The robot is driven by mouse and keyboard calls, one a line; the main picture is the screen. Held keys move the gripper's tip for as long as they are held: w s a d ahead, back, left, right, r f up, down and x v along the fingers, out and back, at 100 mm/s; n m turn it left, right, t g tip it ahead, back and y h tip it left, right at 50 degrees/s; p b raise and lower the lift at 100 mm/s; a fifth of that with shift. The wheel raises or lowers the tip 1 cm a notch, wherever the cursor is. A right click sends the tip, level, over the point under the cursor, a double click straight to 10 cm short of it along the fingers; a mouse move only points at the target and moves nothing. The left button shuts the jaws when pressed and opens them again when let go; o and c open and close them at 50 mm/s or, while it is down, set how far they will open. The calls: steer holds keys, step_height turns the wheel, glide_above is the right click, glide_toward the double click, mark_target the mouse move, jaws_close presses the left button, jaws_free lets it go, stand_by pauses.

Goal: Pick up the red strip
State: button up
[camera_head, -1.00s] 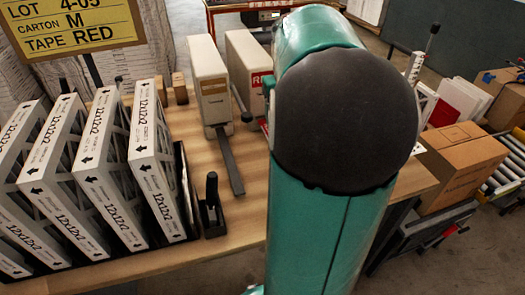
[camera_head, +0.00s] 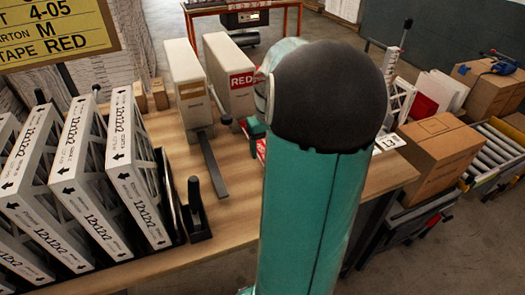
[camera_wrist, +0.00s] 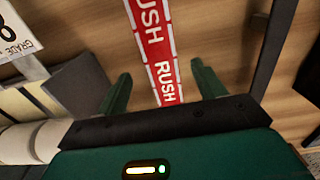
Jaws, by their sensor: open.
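The red strip (camera_wrist: 160,52) with white RUSH lettering lies flat over the wooden table in the wrist view, running from the top edge down to my gripper's body. My gripper (camera_wrist: 160,74) is open, with one green finger on each side of the strip. The strip shows between the fingers and no contact is visible. Its near end is hidden behind the gripper body. In the head view my arm covers most of this spot, and only a small red and white bit shows beside it.
Two white upright boxes (camera_head: 187,85) stand at the table's back, one with a RED label (camera_head: 242,81). A dark bar (camera_head: 213,165) lies in front. Several boxed filters (camera_head: 130,175) fill the left. A white card (camera_wrist: 20,35) is left of the strip in the wrist view.

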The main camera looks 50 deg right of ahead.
step_height(320, 180, down, 2)
steer(key=shift+f, duration=0.2)
steer(key=c, duration=0.9)
